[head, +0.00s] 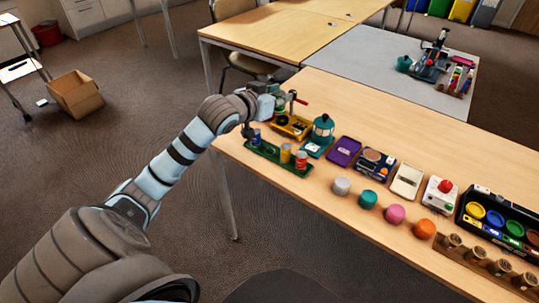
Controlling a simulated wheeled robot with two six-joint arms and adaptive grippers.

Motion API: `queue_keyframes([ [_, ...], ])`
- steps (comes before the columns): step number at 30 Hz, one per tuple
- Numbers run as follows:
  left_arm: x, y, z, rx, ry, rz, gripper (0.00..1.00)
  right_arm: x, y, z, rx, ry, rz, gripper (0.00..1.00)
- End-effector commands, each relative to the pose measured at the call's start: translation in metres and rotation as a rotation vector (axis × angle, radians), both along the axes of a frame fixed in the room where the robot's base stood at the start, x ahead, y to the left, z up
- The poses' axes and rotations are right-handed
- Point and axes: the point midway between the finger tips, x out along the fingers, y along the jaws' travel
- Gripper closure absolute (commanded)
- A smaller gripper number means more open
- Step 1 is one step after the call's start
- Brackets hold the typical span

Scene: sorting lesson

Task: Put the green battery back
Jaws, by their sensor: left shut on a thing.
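A green tray (264,151) lies near the table's left edge. A blue battery (256,140), a yellow battery (285,153) and a red battery (301,161) stand upright in it. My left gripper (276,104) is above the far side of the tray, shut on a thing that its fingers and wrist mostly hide. I take this thing to be the green battery, but its shape is too small to make out. My right gripper is not in view.
A yellow and black device (292,126) and a teal lantern (322,130) stand just behind the tray. The table's near left edge is close to the tray.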

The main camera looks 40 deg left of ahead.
Motion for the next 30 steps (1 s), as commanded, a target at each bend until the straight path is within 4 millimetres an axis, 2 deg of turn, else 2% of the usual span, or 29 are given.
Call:
queue_keyframes([
  [3,0.012,0.027,0.005,0.006,-0.011,0.169,1.00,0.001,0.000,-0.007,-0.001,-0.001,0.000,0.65],
  [5,0.014,0.036,0.007,0.012,-0.012,0.225,1.00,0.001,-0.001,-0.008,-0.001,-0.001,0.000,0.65],
  [8,0.014,0.043,-0.004,0.017,-0.009,0.269,1.00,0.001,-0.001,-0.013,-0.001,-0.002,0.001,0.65],
  [11,0.013,0.044,-0.036,0.020,-0.006,0.271,1.00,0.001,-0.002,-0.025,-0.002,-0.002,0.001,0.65],
  [15,0.013,0.043,-0.094,0.020,-0.005,0.270,1.00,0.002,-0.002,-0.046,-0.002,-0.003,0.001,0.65],
  [18,0.013,0.043,-0.127,0.021,-0.008,0.269,1.00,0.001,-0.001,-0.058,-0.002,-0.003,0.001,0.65],
  [21,0.013,0.043,-0.145,0.023,-0.010,0.268,1.00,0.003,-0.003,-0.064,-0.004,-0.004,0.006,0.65],
  [25,0.013,0.043,-0.160,0.023,-0.011,0.268,1.00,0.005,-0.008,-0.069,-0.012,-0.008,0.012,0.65],
  [30,0.013,0.043,-0.192,0.023,-0.010,0.267,1.00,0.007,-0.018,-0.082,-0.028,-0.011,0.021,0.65],
])
